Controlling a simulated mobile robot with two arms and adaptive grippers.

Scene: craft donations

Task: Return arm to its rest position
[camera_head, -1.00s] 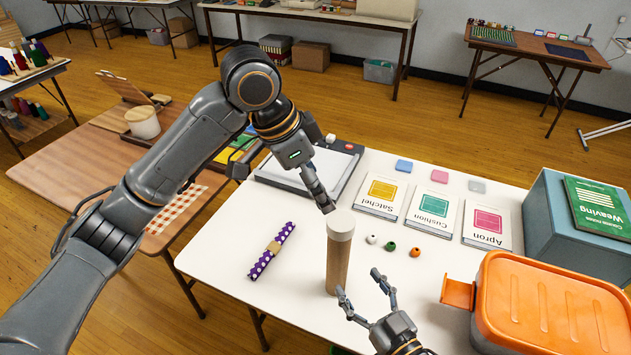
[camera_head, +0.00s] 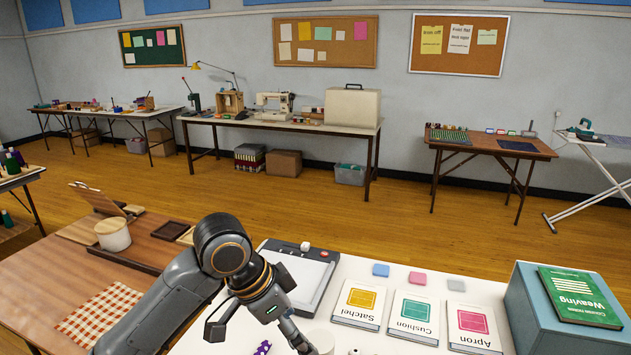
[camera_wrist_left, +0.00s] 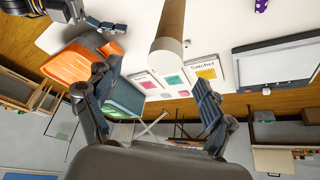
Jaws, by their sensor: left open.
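My left gripper (camera_wrist_left: 150,80) is open and empty in the left wrist view, its two fingers spread wide. The brown cardboard tube (camera_wrist_left: 172,18) with a white cap (camera_wrist_left: 165,52) stands beyond the fingertips, apart from them as far as I can tell. In the head view my left arm reaches over the white table from the lower left, its fingers near the bottom edge beside the cap (camera_head: 322,341). My right gripper (camera_wrist_left: 106,24) shows small at the upper left of the wrist view, with its fingers apart; the head view leaves it out.
The white table bears a light pad (camera_head: 300,275), the Satchel (camera_head: 358,304), Cushion (camera_head: 414,317) and Apron (camera_head: 474,328) booklets, and a blue-grey box (camera_head: 530,315) with a green Weaving book (camera_head: 578,296). An orange case (camera_wrist_left: 80,66) shows in the wrist view. Open floor lies behind.

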